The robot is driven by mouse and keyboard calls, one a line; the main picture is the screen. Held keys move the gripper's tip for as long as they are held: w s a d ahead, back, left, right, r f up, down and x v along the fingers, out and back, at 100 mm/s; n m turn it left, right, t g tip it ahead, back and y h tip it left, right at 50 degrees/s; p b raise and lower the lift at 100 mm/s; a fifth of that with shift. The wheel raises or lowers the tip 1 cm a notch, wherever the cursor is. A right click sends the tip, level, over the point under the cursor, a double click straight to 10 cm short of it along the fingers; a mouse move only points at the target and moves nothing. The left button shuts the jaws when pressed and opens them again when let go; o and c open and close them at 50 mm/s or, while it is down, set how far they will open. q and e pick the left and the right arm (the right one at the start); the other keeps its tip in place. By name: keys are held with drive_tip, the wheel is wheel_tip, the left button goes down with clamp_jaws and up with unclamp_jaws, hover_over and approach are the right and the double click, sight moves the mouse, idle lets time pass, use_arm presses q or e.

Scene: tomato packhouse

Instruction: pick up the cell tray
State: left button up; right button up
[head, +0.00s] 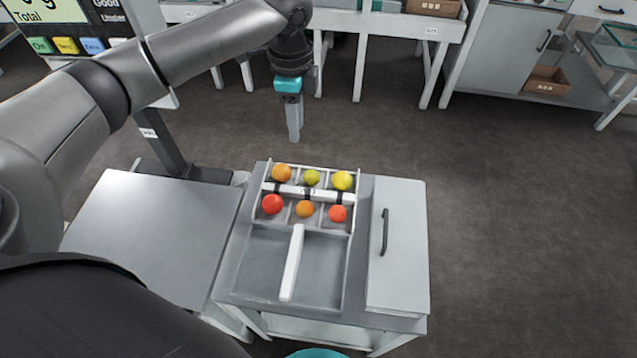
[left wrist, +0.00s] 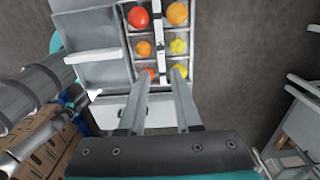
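The cell tray (head: 292,190) sits at the far end of a grey work stand in the head view. Its two rows of cells hold red, orange and yellow tomatoes. A white bar with dark bands runs across between the rows. The tray also shows at the top of the left wrist view (left wrist: 159,38). My left gripper (head: 295,138) is in the air above and beyond the tray's far side in the head view. In the left wrist view its fingers (left wrist: 163,76) are apart with nothing gripped, and their tips overlap the tray's near end. My right gripper is not in view.
The stand has an open recess (head: 320,270) with a white divider (head: 292,262) in front of the tray. A white lid with a dark handle (head: 385,232) is on its right. A grey tabletop (head: 155,235) adjoins left. Open floor (head: 520,220) lies right.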

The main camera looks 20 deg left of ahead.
use_arm(q)
wheel_tip(320, 180, down, 2)
drive_tip(key=b, duration=0.1)
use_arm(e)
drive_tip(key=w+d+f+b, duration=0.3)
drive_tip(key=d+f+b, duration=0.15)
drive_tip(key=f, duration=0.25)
use_arm(q)
drive_tip(key=b, duration=0.3)
hover_over(303, 191)
drive_tip(key=f, duration=1.1)
drive_tip(key=shift+a, duration=0.2)
drive_tip(key=shift+f+b, duration=0.6)
drive_tip(key=shift+f, duration=1.2)
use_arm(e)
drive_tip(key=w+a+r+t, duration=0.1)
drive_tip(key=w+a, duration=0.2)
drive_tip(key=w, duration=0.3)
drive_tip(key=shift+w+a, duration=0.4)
